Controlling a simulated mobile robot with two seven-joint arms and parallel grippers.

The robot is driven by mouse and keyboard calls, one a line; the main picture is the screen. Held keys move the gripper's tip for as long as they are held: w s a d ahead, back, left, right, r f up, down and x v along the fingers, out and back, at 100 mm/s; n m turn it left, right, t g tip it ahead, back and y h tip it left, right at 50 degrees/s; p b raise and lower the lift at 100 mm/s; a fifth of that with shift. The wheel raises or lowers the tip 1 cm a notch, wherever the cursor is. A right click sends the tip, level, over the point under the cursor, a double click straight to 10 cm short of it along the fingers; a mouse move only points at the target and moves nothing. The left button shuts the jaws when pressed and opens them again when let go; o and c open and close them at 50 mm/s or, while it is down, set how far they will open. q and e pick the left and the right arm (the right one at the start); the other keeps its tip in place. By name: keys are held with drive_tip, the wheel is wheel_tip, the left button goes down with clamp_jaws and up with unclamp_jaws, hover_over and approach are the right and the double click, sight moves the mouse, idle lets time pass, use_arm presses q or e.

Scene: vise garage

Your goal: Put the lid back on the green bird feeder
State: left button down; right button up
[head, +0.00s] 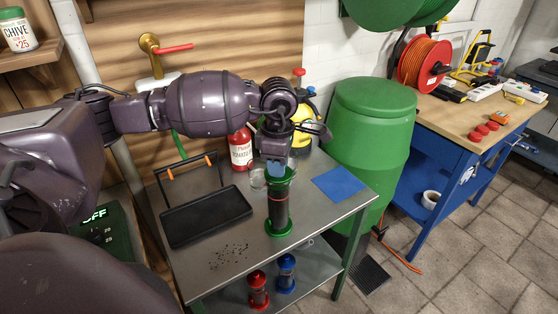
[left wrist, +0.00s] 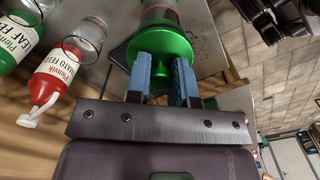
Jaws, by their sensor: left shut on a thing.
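The green bird feeder (head: 278,208) stands upright on the metal table, with a dark tube and a wide green base (head: 278,229). My left gripper (head: 276,170) is directly above it, pointing down. Its blue fingers are shut on the green lid (head: 289,174). In the left wrist view the lid (left wrist: 160,48) is a round green disc with its knob between the fingers (left wrist: 166,78), lined up with the feeder tube (left wrist: 160,14). The lid is at the tube's top; I cannot tell whether it is fully seated.
A black tray (head: 205,216) with a handle lies left of the feeder, near scattered seeds (head: 229,256). A red bottle (head: 240,153) and a glass jar (head: 258,180) stand behind. A blue mat (head: 338,184) lies right. Red (head: 258,291) and blue (head: 286,273) feeders stand below.

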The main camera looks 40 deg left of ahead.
drive_tip(key=shift+w, duration=0.1)
drive_tip(key=shift+w+r, duration=0.4)
drive_tip(key=shift+w, duration=0.1)
drive_tip(key=shift+s+f, duration=0.15)
drive_tip(key=shift+s+f, duration=0.4)
drive_tip(key=shift+s, duration=0.1)
drive_tip(key=shift+w, duration=0.15)
drive_tip(key=shift+w+r, duration=0.3)
drive_tip(key=shift+w, duration=0.15)
drive_tip(key=shift+s, duration=0.1)
